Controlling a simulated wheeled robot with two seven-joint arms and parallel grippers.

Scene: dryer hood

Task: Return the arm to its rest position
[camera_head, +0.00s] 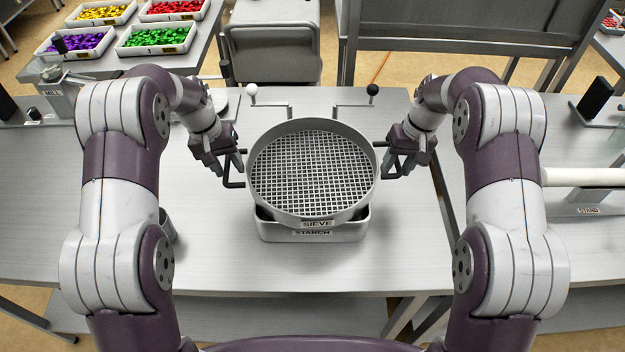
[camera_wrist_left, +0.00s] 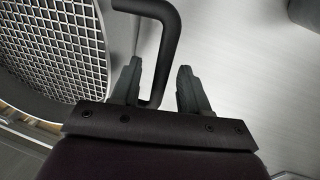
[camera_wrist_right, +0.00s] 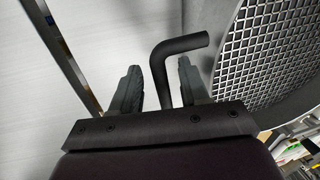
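A round grey sieve (camera_head: 312,172) with a square mesh rests on a white tray labelled STARCH (camera_head: 312,232). The sieve's left handle (camera_head: 234,184) and right handle (camera_head: 381,146) are dark bent bars. My left gripper (camera_head: 232,166) is at the left handle; in the left wrist view (camera_wrist_left: 160,80) its fingers stand apart on either side of the bar. My right gripper (camera_head: 394,164) is at the right handle; in the right wrist view (camera_wrist_right: 160,78) its fingers are apart with the bar between them. Gaps show between bars and fingers. The mesh looks empty.
Two levers with a white knob (camera_head: 252,90) and a black knob (camera_head: 373,89) stand behind the sieve. Trays of coloured pieces (camera_head: 150,38) are at the far left. A white roller (camera_head: 582,177) on a stand is at the right.

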